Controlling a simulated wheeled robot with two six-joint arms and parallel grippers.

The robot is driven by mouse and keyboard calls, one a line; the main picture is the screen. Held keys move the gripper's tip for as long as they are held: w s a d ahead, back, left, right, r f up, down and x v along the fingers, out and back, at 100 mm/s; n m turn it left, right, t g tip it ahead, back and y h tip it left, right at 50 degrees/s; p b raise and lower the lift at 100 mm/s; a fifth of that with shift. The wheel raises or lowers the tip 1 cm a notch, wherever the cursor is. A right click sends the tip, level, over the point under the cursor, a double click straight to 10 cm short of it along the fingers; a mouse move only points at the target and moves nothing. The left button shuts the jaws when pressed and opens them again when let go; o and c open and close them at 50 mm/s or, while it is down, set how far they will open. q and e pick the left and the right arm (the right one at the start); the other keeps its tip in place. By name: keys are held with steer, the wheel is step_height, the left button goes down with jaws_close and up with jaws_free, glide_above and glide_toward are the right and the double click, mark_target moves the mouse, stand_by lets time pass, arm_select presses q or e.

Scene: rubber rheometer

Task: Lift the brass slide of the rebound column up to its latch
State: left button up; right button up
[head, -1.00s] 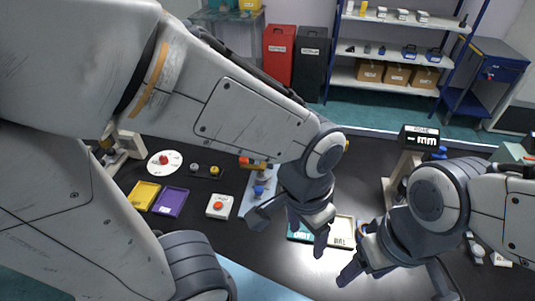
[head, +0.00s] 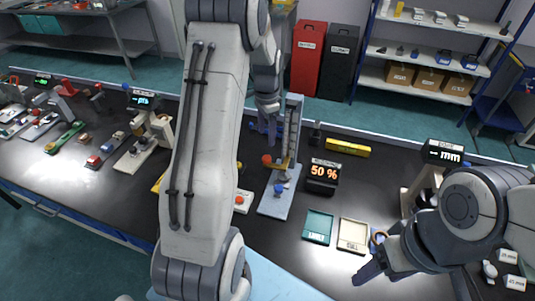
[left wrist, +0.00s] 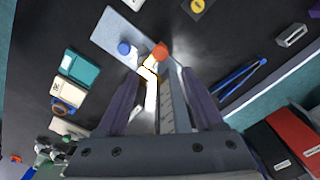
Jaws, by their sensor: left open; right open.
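The rebound column (head: 294,130) stands upright on a pale blue base plate (head: 268,208), with a blue knob (head: 280,188) and a red-orange knob (head: 267,159) low down. A small yellow-brass part, which looks like the slide (head: 284,164), sits near the column's foot; it also shows in the left wrist view (left wrist: 149,72). My left gripper (head: 268,130) points down beside the upper column, above the slide. In the left wrist view its open fingers (left wrist: 162,76) lie either side of the scaled column (left wrist: 170,110). My right gripper (head: 372,256) is open and empty at the lower right.
A "50 %" display (head: 322,177) stands right of the column. A teal tray (head: 317,227) and a cream tray (head: 352,236) lie in front. A yellow block (head: 347,147) lies behind. An "mm" gauge (head: 443,152) stands near my right arm.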

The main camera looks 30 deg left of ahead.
mark_target(267, 157)
arm_select(q)
step_height(267, 157, down, 9)
steer(key=p, duration=0.3)
steer(key=shift+f, duration=0.65)
jaws_close()
steer(key=shift+w, duration=0.1)
stand_by(0.8)
